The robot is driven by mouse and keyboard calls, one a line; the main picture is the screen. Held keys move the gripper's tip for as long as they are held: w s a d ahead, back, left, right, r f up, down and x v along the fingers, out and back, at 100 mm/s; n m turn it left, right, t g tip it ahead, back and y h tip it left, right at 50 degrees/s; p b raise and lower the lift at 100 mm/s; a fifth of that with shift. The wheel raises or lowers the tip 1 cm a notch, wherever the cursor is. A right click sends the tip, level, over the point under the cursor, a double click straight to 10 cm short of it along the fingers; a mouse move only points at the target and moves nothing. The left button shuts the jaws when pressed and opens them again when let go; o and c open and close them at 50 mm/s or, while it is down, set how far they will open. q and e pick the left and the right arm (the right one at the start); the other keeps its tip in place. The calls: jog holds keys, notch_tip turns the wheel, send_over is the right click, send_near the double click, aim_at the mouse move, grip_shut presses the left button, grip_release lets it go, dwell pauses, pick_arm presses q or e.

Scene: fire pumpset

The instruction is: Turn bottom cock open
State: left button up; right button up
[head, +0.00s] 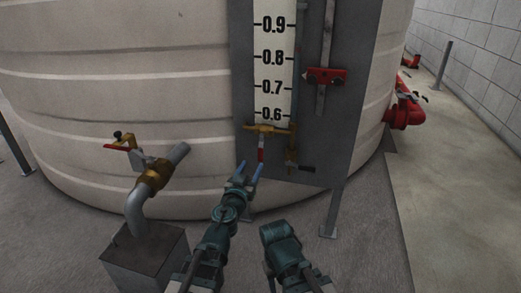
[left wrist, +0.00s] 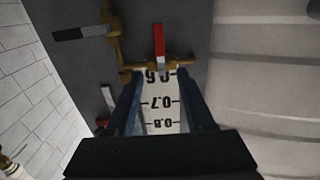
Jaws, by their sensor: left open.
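A brass cock (head: 268,129) sits at the lower end of the white level scale, with a red-and-white lever (head: 261,152) hanging straight down. The lever also shows in the left wrist view (left wrist: 158,40), where the picture is upside down. A second brass fitting (head: 292,155) sits lower right, with a grey-and-black lever (head: 304,168) pointing right; this lever also shows in the left wrist view (left wrist: 80,33). My left gripper (head: 246,172) is open and empty, its fingertips just below the red-and-white lever, seemingly apart from it. My right gripper is not visible.
The scale (head: 272,70) is on a grey board (head: 345,120) against a large beige tank (head: 130,90). A red-and-white slider (head: 326,76) is at its right. A pipe with a brass valve (head: 152,175) rises from a grey block (head: 145,258) at left. Floor in front is clear.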

aim_at(260, 150)
pick_arm(q)
jog(key=x, duration=1.2)
jog(key=shift+s, duration=0.1)
grip_shut()
dwell(0.9)
